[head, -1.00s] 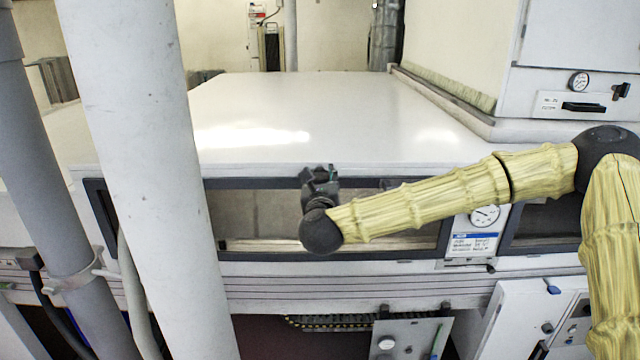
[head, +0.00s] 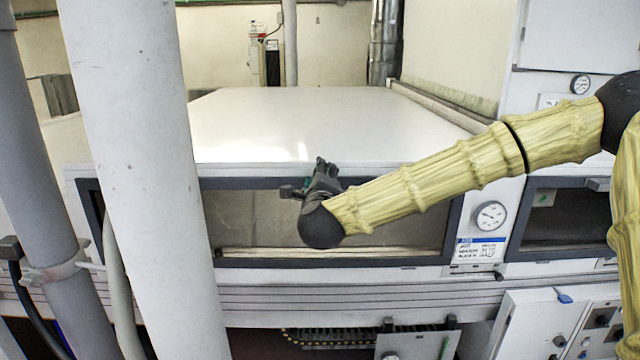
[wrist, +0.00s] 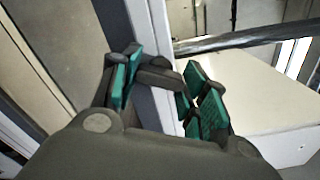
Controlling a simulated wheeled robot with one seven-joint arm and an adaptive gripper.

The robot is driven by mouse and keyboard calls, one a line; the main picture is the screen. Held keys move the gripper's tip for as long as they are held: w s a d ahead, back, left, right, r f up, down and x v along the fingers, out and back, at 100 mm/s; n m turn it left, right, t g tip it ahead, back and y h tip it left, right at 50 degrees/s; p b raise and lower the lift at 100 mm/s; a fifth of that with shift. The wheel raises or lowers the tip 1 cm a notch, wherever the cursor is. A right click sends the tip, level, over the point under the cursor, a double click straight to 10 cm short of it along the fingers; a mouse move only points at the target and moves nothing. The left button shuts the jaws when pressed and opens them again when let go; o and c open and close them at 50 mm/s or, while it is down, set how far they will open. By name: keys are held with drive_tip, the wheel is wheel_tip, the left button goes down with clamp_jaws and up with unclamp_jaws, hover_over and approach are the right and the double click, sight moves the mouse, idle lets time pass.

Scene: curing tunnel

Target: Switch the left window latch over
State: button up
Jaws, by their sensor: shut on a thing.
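The left window latch (head: 289,191) is a small dark handle at the top of the left window's dark frame (head: 400,183). It juts out to the left of my gripper (head: 322,172) in the head view. In the wrist view, my gripper (wrist: 160,88) has green-padded fingers on both sides of the dark latch (wrist: 158,74), by the pale window edge. The fingers are shut on the latch. My gripper and wrist hide much of the latch in the head view, so its exact angle is hard to tell.
A thick white post (head: 150,180) and a grey pipe (head: 40,200) stand at the left, in front of the tunnel. A gauge (head: 491,215) sits right of the window. A second window (head: 565,220) is further right. The white tunnel top (head: 300,120) is clear.

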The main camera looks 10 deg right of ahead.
drive_tip(key=n+b, duration=0.1)
drive_tip(key=n, duration=0.4)
drive_tip(key=shift+n, duration=0.3)
idle(0.4)
drive_tip(key=o, duration=1.1)
drive_tip(key=s, duration=0.4)
drive_tip(key=s+a, duration=0.1)
drive_tip(key=s, duration=0.2)
drive_tip(key=s+a, duration=0.1)
drive_tip(key=s, duration=0.3)
drive_tip(key=shift+s+a, duration=0.15)
drive_tip(key=shift+s, duration=0.2)
